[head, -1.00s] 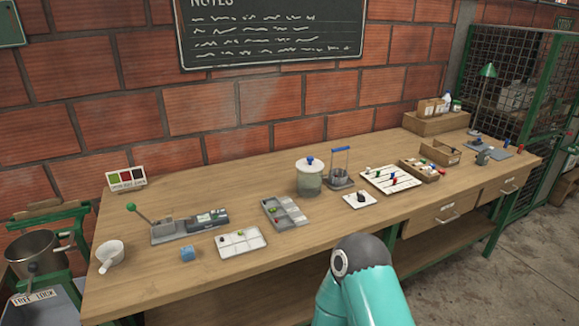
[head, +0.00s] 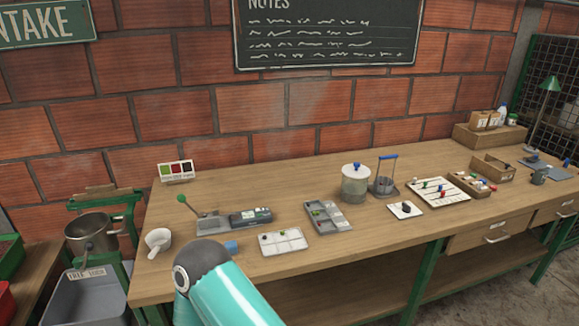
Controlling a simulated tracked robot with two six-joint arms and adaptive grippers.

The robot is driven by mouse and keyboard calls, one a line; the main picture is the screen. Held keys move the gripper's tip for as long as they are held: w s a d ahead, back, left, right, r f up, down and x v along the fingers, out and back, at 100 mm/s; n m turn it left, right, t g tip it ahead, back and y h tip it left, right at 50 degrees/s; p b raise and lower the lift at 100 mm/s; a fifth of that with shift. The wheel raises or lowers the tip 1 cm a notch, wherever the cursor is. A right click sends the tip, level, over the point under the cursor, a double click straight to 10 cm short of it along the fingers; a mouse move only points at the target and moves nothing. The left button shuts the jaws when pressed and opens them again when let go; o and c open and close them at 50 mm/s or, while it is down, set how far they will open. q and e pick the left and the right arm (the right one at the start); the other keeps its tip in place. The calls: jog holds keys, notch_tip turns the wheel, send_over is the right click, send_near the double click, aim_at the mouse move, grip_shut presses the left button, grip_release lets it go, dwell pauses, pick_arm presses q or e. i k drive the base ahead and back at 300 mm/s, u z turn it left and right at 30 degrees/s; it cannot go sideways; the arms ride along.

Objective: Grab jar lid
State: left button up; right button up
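The jar (head: 354,187) is a greenish, see-through cylinder standing upright on the wooden workbench, right of the picture's middle. Its lid (head: 356,170) is pale and round with a blue knob, and it sits on top of the jar. A teal arm link of mine with a dark joint rises from the bottom edge, left of the middle, well apart from the jar. Neither of my grippers shows in the head view.
Close right of the jar stands a grey holder with a blue handle (head: 386,180). A compartment tray (head: 340,224) lies to its front left, and a small white plate (head: 406,214) to its front right. The green-handled device (head: 215,222) stands further left. Bare bench top surrounds these.

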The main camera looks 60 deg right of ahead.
aim_at(356, 170)
jog(key=z, duration=0.85)
jog(key=i, duration=0.1)
jog(key=u, duration=1.3)
jog(key=k, duration=2.65)
jog(key=z, duration=1.55)
jog(key=i, duration=1.05)
